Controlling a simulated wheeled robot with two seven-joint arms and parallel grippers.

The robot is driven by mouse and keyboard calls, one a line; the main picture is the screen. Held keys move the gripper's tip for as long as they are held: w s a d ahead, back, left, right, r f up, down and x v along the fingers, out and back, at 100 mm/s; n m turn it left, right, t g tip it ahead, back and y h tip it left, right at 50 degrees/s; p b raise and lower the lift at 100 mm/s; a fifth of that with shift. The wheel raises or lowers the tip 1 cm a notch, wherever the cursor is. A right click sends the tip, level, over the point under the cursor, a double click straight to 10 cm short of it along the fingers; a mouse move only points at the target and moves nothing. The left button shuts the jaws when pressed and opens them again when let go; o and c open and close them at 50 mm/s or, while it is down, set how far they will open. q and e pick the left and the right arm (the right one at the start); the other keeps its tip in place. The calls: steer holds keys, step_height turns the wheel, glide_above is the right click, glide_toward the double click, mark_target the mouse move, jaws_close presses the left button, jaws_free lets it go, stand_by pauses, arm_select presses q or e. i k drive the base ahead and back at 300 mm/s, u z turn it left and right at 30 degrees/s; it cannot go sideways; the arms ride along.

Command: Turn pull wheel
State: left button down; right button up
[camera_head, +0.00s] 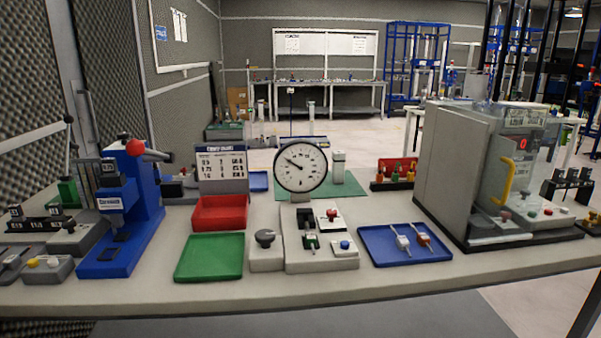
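No part labelled as a pull wheel can be made out. A dark grey round knob (265,238) sits on a light grey block on the bench, left of a larger light grey base (330,262). A round white dial gauge (301,166) with a black rim stands upright behind this base. Neither of my grippers shows in the head view.
The bench (330,290) also holds a green tray (209,258), a red bin (219,213), a blue tray (378,249) with two small tools, a blue press (125,215) at left and a grey machine with a clear guard (500,180) at right. The front bench strip is clear.

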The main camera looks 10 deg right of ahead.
mark_target(264, 237)
steer(key=k, duration=0.5)
steer(key=z, duration=1.25)
steer(key=i, duration=1.15)
steer(key=u, duration=1.85)
